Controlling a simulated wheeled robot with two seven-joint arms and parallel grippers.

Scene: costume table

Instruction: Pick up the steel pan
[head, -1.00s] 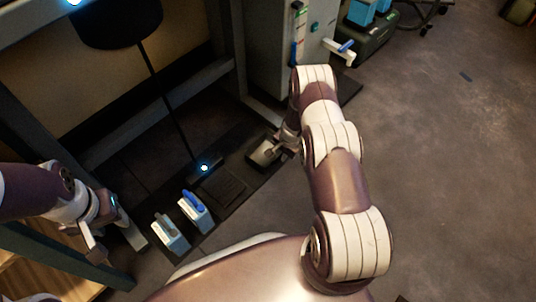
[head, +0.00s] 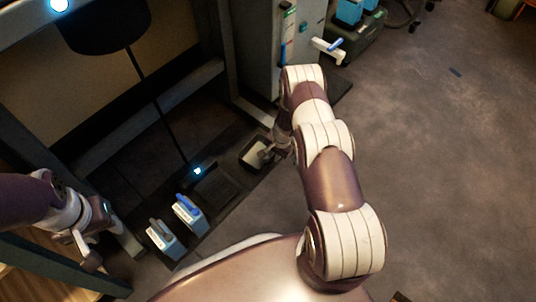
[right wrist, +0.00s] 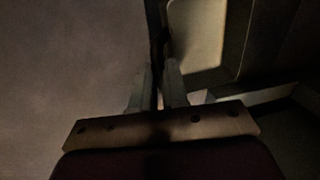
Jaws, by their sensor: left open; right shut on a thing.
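The steel pan (head: 251,155) is a small dark-rimmed rectangular pan with a pale inside, at the far end of the dark mat in the head view. My right gripper (head: 270,152) is shut on its near-right edge. In the right wrist view the fingers (right wrist: 158,88) pinch a thin dark edge, and the pan's pale inside (right wrist: 196,35) shows beyond them. I cannot tell how far the pan is off the mat. My left gripper (head: 84,252) is open and empty at the lower left, well away from the pan.
A grey cabinet (head: 272,50) stands behind.

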